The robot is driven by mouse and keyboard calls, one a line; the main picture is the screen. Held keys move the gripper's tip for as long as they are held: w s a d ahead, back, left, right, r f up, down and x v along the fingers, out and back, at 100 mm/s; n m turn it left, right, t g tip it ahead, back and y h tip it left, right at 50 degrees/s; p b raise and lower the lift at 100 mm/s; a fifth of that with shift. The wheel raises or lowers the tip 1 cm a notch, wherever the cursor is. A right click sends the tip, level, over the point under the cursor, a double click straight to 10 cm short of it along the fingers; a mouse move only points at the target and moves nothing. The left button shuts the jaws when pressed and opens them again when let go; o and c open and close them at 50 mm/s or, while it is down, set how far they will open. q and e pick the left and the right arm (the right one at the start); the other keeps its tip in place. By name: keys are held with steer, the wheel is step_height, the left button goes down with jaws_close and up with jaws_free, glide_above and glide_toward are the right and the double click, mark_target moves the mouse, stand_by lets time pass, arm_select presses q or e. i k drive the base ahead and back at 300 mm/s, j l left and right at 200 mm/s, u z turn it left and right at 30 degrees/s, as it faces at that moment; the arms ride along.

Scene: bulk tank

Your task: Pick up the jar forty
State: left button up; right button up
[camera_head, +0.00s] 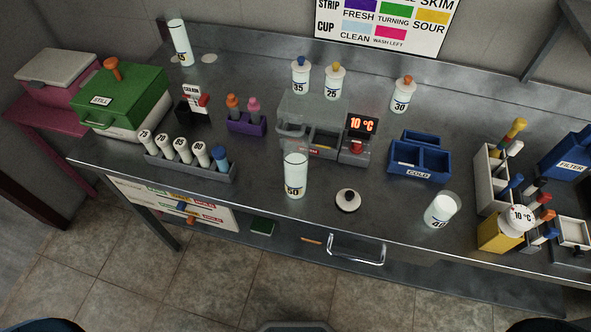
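The jar forty (440,211) is a white-filled clear jar marked "40" on the right half of the steel bench, near its front edge. No lid shows on it, and it seems to lean to the right in the picture, though this may be the camera's angle. Nothing is touching it that I can see. Neither of my grippers is in view.
A blue box marked "COLD" (419,174) is behind. A yellow container (497,234) stands to the right. Bench around the jar is clear.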

mark_target(444, 206)
steer(key=z, duration=1.3)
